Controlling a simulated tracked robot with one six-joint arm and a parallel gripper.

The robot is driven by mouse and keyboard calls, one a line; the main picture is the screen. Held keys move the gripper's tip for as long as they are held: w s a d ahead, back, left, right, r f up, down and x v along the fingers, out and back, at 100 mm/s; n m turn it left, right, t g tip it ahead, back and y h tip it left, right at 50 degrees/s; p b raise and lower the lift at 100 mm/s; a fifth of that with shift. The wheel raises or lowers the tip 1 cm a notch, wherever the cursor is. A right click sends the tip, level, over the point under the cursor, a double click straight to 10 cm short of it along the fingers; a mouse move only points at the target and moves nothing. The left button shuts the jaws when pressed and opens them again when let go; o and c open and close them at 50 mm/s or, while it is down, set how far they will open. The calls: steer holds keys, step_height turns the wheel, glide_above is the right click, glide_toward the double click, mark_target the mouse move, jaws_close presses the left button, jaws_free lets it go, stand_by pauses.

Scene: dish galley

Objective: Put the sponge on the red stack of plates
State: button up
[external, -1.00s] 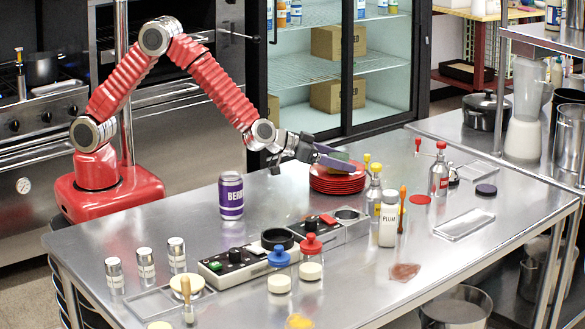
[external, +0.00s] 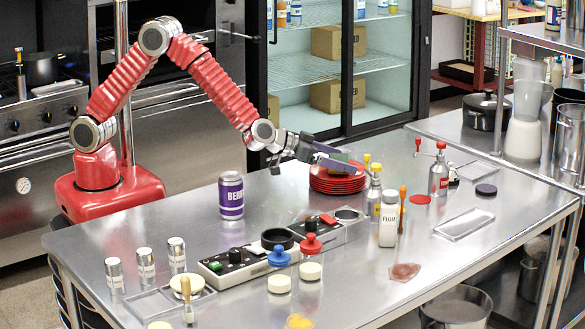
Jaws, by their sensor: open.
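The red stack of plates (external: 338,183) stands on the steel table toward the back. The sponge (external: 340,158), greenish with a yellowish edge, lies at the top of the stack, partly hidden behind my gripper's fingers. My gripper (external: 328,158) is at the left and over the top of the stack, right beside the sponge. Its jaws are open. Whether a finger touches the sponge or the plates cannot be told from this view.
A purple can (external: 231,196) stands left of the stack. A control unit (external: 240,266) and lidded jars (external: 279,270) are in front. The table is bare between can and stack.

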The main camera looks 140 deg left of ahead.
steer(key=v, duration=1.2)
steer(key=shift+r, duration=0.1)
stand_by(0.6)
steer(key=w+d+r+m+t+h, duration=0.2)
steer(key=w+d+r, duration=0.1)
steer(key=d, duration=0.4)
steer(key=w+d+r+m+t+h, duration=0.2)
steer(key=w+d+r+t+h, duration=0.15)
steer(key=d, duration=0.35)
steer(key=s+d+r+m+h, duration=0.2)
steer(key=d, duration=0.5)
steer(key=s+d+r+m+h, duration=0.1)
steer(key=d+r+m+h, duration=0.1)
steer(key=d, duration=0.5)
steer(key=s+d+m+g+h, duration=0.2)
steer(key=s+d+m+h, duration=0.15)
steer(key=s+d, duration=0.75)
steer(key=s+d+f+m+g, duration=0.1)
steer(key=s+d, duration=0.1)
steer(key=s, duration=0.5)
steer(key=s+d+f+m+g, duration=0.1)
steer(key=s+g, duration=0.1)
steer(key=s, duration=0.6)
steer(key=shift+s+d, duration=0.15)
steer(key=shift+d, duration=0.2)
